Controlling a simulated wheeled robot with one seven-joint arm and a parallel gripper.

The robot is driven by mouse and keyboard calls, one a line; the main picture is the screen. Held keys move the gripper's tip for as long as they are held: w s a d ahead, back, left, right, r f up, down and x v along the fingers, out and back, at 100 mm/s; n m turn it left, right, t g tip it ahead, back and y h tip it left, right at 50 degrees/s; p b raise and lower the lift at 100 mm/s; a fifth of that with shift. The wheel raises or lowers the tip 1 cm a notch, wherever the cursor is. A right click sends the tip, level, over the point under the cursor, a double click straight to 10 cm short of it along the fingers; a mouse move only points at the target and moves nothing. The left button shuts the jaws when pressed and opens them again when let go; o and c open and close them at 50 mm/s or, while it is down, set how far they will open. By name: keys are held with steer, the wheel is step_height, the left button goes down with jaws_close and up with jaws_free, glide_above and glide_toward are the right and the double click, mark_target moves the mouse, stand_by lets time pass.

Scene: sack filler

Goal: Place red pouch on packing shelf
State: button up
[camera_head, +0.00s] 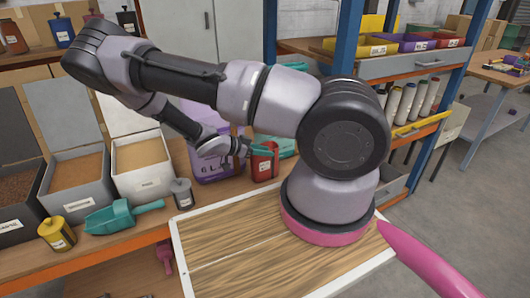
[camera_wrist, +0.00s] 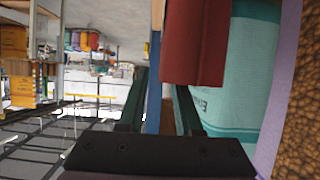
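The red pouch (camera_head: 264,166), with a white label, stands on the wooden bench just right of my gripper (camera_head: 240,149) in the head view. In the wrist view a plain red face (camera_wrist: 196,40), which looks like the pouch, fills the top middle. It overlaps the tip area of one finger. My gripper's fingers (camera_wrist: 162,98) are apart, with background showing between them. Contact with the pouch cannot be told. A blue-posted shelf unit (camera_head: 416,64) stands at the right; whether it is the packing shelf is not clear.
A purple container (camera_head: 207,168) stands left of the pouch, with a teal item (camera_head: 283,143) behind it. A grey canister (camera_head: 181,194), a teal scoop (camera_head: 120,216) and a yellow canister (camera_head: 57,234) line the bench front. Open bins stand at left.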

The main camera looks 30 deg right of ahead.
steer(key=v, duration=1.2)
step_height(320, 180, up, 11)
steer(key=s+a+n+g+y, duration=0.2)
steer(key=s+y, duration=0.1)
steer(key=y, duration=0.4)
steer(key=s+r+n+t+y, duration=0.2)
steer(key=s+r+n+t, duration=0.1)
steer(key=r, duration=0.7)
steer(key=s+d+r+n+t+y, duration=0.1)
steer(key=s+r+n+t+y, duration=0.2)
steer(key=s+r, duration=0.3)
steer(key=s+d+r+n+t+y, duration=0.1)
steer(key=s+r+n, duration=0.3)
steer(key=r, duration=1.1)
steer(key=shift+s+n+t+y, duration=0.3)
steer(key=shift+n+t+y, duration=0.4)
steer(key=shift+t+y, duration=0.2)
